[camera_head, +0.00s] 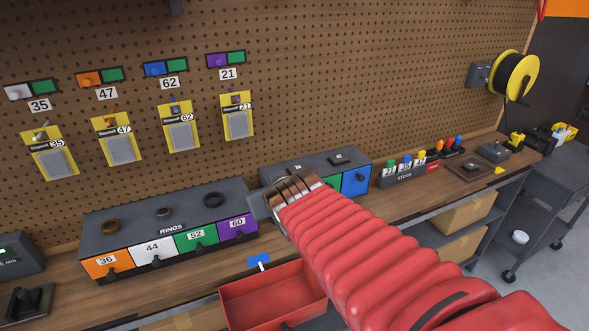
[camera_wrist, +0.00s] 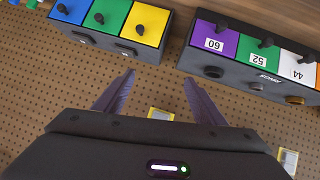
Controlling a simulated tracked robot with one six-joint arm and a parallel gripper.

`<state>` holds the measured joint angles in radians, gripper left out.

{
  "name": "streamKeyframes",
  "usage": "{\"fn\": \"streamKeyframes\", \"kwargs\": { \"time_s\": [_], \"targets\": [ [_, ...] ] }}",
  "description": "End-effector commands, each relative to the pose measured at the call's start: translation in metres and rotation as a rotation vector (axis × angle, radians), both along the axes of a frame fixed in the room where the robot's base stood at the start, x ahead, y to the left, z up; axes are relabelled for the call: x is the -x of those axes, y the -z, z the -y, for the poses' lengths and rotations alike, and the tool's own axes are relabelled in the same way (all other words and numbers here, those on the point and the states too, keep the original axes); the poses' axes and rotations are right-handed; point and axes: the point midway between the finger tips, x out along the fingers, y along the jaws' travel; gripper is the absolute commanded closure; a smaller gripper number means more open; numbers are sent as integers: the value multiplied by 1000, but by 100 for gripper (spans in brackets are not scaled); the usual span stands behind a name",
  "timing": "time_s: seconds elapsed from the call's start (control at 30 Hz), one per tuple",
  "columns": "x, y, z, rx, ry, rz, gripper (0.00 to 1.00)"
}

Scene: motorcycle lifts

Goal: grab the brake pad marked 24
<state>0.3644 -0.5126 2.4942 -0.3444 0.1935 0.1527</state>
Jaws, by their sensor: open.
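Several yellow cards with grey pads hang on the pegboard in the head view: one reads 35 (camera_head: 54,160), one 47 (camera_head: 119,146), one 62 (camera_head: 181,134), one 21 (camera_head: 238,122). None of them clearly reads 24. A small tag that seems to read 24 (camera_head: 298,167) stands on the dark drawer box (camera_head: 318,164), just behind my gripper (camera_head: 262,206). The gripper is partly hidden by my red arm. In the wrist view my gripper (camera_wrist: 159,78) is open and empty, its fingers over the pegboard. Two small yellow cards (camera_wrist: 160,114) (camera_wrist: 288,160) show there.
The RINGS box (camera_head: 165,218) stands left of my gripper, with drawers 36, 44, 52 and 60. A red tray (camera_head: 272,296) sits below. The STOCK rack (camera_head: 405,174) is on the bench to the right. A yellow reel (camera_head: 520,78) hangs farther right.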

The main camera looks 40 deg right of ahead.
Motion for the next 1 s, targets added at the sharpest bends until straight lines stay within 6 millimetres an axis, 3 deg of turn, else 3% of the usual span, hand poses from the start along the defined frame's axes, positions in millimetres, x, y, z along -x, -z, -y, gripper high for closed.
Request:
{"fn": "streamKeyframes", "kwargs": {
  "time_s": [0.03, 0.2, 0.43, 0.63, 0.8, 1.0],
  "targets": [
    [-5, -2, 19, 22, 19, 31, 36],
    [-18, -15, 69, 104, 42, 150, 36],
    [-21, -22, 120, 169, 24, 285, 36],
    [-3, 4, 136, 85, -18, 328, 36],
    [12, 28, 135, -28, -63, 341, 36],
    [20, 40, 129, -97, -92, 344, 36]
  ]
}}
